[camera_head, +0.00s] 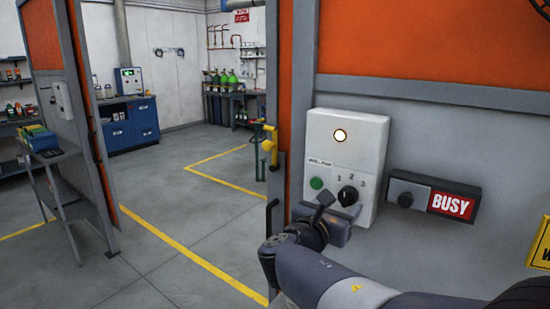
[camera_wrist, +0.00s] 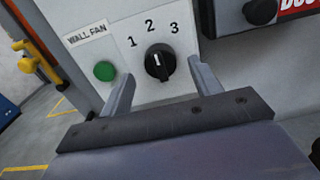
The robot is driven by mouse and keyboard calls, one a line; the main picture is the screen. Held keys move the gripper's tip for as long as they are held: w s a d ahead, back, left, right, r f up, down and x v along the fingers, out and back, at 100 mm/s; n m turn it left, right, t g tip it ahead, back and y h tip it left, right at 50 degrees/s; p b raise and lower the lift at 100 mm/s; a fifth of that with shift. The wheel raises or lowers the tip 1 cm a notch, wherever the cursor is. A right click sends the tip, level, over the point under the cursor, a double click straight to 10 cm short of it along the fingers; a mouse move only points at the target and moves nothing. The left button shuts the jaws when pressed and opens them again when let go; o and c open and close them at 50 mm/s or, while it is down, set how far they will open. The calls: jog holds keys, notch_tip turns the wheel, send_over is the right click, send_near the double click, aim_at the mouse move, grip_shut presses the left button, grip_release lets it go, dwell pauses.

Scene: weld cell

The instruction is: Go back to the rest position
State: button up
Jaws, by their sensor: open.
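My gripper (camera_head: 335,205) is open in front of a white wall fan control box (camera_head: 335,160) on the grey panel. In the wrist view, my two fingers (camera_wrist: 162,82) stand apart, with the black rotary knob (camera_wrist: 159,62) showing between them and nothing held. I cannot tell how far the fingertips are from the box face. The knob's white mark points up, roughly toward 2. My arm reaches in from the lower right.
A BUSY sign (camera_head: 452,204) with a slider knob sticks out right of the box. A yellow sign (camera_head: 541,243) is at the right edge. An orange-and-grey door post and handle (camera_head: 271,220) stand left. A shelf cart (camera_head: 62,170) and open floor (camera_head: 170,220) lie farther left.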

jog(key=b+v, duration=0.1)
jog(key=v, duration=0.7)
jog(key=shift+s, duration=0.15)
